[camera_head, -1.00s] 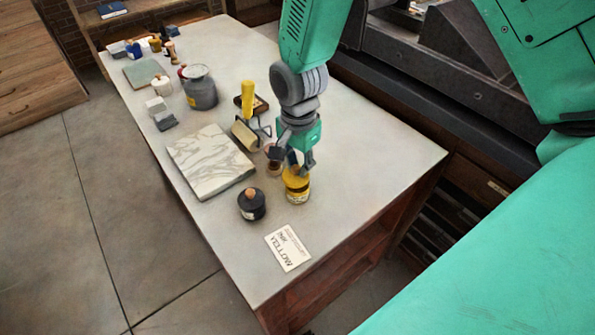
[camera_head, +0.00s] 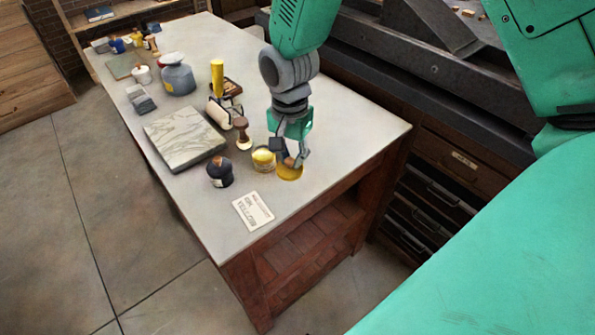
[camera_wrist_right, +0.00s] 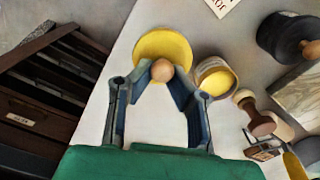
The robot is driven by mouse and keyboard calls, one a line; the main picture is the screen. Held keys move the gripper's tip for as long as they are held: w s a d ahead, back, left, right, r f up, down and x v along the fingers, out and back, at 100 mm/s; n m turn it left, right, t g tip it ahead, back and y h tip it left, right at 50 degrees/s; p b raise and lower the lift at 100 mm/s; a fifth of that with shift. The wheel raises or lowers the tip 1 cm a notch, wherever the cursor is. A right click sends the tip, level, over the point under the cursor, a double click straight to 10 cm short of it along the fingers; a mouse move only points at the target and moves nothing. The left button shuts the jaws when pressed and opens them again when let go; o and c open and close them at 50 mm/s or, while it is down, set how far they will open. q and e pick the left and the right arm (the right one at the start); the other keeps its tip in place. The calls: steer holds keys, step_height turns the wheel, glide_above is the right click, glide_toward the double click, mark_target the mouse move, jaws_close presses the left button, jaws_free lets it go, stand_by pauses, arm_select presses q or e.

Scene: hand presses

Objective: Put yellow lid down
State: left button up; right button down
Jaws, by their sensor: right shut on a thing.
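The yellow lid (camera_head: 290,172) is a round disc with a wooden knob (camera_wrist_right: 162,70). My right gripper (camera_head: 292,160) is shut on the knob, with the lid beneath the fingertips; the lid also shows in the wrist view (camera_wrist_right: 165,44). The lid is just right of the yellow ink jar (camera_head: 263,160), low over the tabletop near its front right part. I cannot tell whether it touches the table. The jar stands upright and open, with yellow ink inside; it also shows in the wrist view (camera_wrist_right: 215,78). My left gripper is not in view.
A dark lidded jar (camera_head: 220,172), a label card (camera_head: 253,211), a wooden-handled stamp (camera_head: 242,133), a yellow-handled roller (camera_head: 217,78) and a marbled slab (camera_head: 184,138) are left of the lid. The table (camera_head: 345,140) is bare to the right.

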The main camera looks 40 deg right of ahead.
mark_target(292, 186)
steer(key=f, duration=0.3)
steer(key=shift+w+f, duration=0.15)
steer(key=shift+w, duration=0.15)
steer(key=shift+s+f, duration=0.2)
steer(key=shift+f, duration=0.2)
step_height(292, 186, down, 3)
steer(key=shift+a+f+b, duration=0.1)
steer(key=shift+b, duration=0.2)
steer(key=shift+w, duration=0.1)
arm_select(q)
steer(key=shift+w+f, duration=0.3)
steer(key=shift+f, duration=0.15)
arm_select(e)
steer(key=shift+f, duration=0.1)
steer(key=c, duration=1.5)
jaws_free()
steer(key=shift+c, duration=0.2)
